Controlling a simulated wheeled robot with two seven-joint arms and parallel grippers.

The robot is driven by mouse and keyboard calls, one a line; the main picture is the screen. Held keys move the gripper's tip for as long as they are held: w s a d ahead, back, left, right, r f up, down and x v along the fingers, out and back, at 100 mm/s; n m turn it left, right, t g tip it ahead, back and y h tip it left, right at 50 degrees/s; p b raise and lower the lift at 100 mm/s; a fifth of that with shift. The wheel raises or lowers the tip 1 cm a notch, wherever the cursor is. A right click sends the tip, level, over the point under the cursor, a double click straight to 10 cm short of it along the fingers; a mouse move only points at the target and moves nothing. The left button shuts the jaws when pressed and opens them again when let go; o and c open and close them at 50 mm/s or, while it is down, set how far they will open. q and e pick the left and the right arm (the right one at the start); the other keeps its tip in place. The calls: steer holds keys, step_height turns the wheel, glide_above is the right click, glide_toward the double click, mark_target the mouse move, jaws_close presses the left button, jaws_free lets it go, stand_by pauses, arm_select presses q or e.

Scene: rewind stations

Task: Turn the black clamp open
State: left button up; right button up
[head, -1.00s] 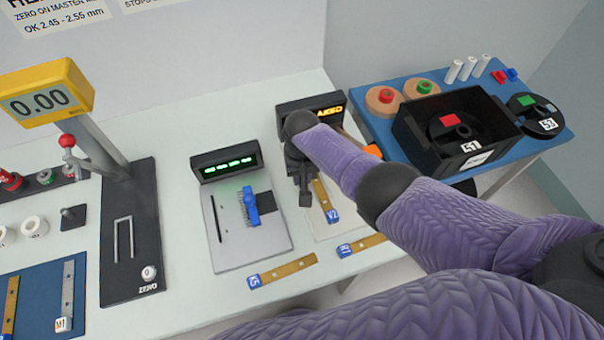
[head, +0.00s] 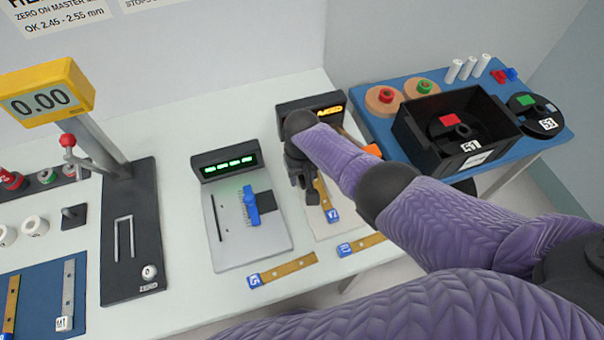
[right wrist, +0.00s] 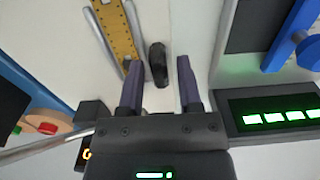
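The black clamp (right wrist: 157,64) shows in the right wrist view as a small dark elongated piece between and just beyond my fingertips. It lies on a pale plate beside a brass strip (right wrist: 117,30). My right gripper (right wrist: 158,66) is open, one finger on each side of the clamp, with gaps visible. In the head view my right gripper (head: 305,197) points down over the right-hand station, beside the brass strip with a blue tag (head: 330,205). There the clamp is hidden or merges with the dark gripper. My left gripper is not in view.
The right station's orange display (head: 326,111) is partly covered by my arm. To its left stands a station with a green display (head: 228,164) and a blue clamp (head: 252,208). Brass strips (head: 288,268) lie in front. A black bin (head: 425,140) stands on the blue table at right.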

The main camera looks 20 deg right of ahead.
mark_target(302, 177)
steer(key=shift+o, duration=0.4)
step_height(302, 177, up, 10)
steer(key=p, duration=0.6)
steer(key=shift+f, duration=0.25)
steer(key=shift+r, duration=0.2)
